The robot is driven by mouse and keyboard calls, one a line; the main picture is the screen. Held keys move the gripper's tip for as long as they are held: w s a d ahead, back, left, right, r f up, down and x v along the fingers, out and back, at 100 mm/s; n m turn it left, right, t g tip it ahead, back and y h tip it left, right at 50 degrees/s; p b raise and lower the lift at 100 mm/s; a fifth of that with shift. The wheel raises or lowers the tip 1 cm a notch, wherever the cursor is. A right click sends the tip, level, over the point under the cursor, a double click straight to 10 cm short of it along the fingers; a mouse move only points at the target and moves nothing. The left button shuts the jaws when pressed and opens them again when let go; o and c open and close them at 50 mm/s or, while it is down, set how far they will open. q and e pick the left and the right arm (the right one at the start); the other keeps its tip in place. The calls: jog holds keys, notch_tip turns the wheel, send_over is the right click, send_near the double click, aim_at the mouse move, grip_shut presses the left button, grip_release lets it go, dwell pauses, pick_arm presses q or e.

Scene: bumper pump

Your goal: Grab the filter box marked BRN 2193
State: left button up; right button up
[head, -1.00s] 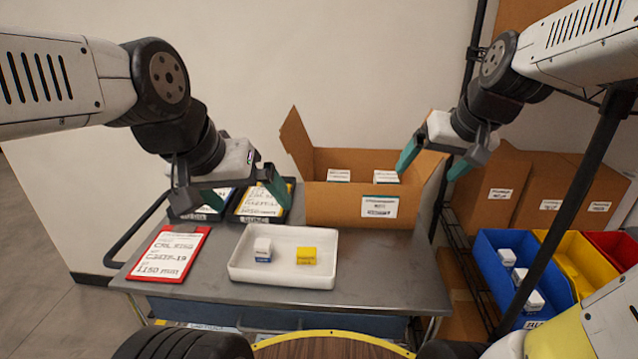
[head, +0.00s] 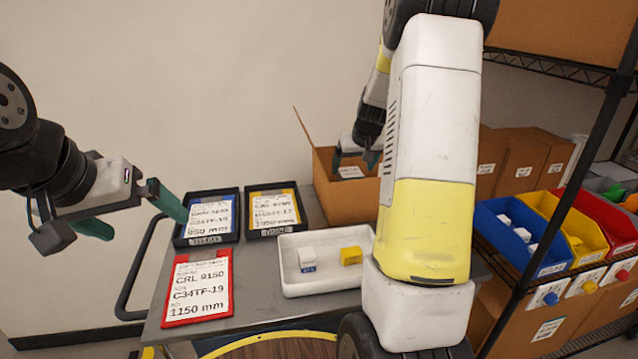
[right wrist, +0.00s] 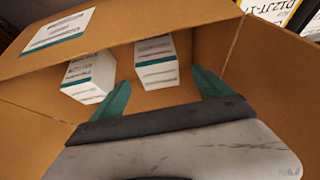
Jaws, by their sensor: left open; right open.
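Two white filter boxes with teal edges stand in the open carton (head: 335,205). The right wrist view shows the left filter box (right wrist: 90,78) and the right filter box (right wrist: 157,62); their print is too small to read, so I cannot tell which is BRN 2193. My right gripper (right wrist: 162,82) is open and empty at the carton, its fingertips on either side of the right filter box in that view. In the head view my right gripper (head: 357,160) is partly hidden by my arm; one filter box (head: 350,171) shows beside it. My left gripper (head: 133,212) is open and empty, left of the table.
A white tray (head: 287,277) holds a white-and-blue box and a yellow box. A red clipboard (head: 200,317) and two black-framed cards, blue (head: 189,240) and yellow (head: 249,230), lie to its left. Coloured bins (head: 497,255) stand on the right shelf. My arm hides the carton's right side.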

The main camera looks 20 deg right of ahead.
jog(key=x, duration=0.7)
jog(key=shift+s+d+f, duration=0.1)
jog(key=shift+s+f, duration=0.05)
jog(key=shift+f, duration=0.15)
grip_shut()
